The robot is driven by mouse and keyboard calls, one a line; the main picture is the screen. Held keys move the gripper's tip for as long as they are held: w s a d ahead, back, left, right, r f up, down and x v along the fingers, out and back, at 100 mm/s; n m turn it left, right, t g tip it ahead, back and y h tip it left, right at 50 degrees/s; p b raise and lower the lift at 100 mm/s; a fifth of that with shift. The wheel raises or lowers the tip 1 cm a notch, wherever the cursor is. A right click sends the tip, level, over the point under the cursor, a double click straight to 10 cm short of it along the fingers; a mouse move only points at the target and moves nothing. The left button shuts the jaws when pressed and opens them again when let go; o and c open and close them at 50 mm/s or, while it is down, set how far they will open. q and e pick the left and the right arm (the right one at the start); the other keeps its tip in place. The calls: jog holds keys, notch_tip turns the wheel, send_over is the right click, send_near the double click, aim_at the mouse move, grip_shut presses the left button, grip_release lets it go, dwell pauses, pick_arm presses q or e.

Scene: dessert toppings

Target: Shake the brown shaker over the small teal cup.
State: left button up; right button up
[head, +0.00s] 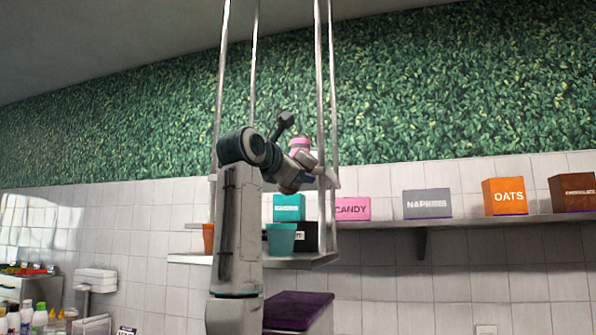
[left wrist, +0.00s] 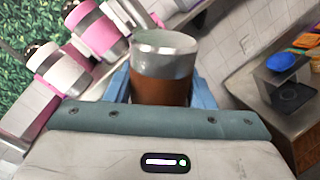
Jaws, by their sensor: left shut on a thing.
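My left gripper (head: 300,177) is raised above the lower hanging shelf in the head view. It is shut on the brown shaker (head: 289,187), whose brown body shows just under the gripper. In the left wrist view the brown shaker (left wrist: 160,91), with a silver end, sits between the blue fingers. The small teal cup (head: 281,239) stands upright on the lower shelf, below the shaker and apart from it. My arm partly hides the cup's left side. The cup's inside is not visible. My right gripper is not in view.
The hanging shelf (head: 300,262) also holds a teal box (head: 289,207), a dark box (head: 311,237) and an orange cup (head: 208,238). Metal rods (head: 321,90) stand close to my gripper. A pink shaker (left wrist: 97,33) and a white shaker (left wrist: 60,70) are nearby.

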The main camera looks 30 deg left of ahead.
pick_arm(q)
jog(key=shift+r, duration=0.1)
jog(key=shift+r+p, duration=0.95)
jog(key=shift+r, duration=0.15)
jog(key=shift+r+p, duration=1.3)
jog(key=shift+r, duration=0.45)
jog(key=shift+s+r+p, duration=0.1)
jog(key=shift+r+p, duration=0.25)
jog(key=shift+r, duration=0.15)
jog(key=shift+f, duration=0.1)
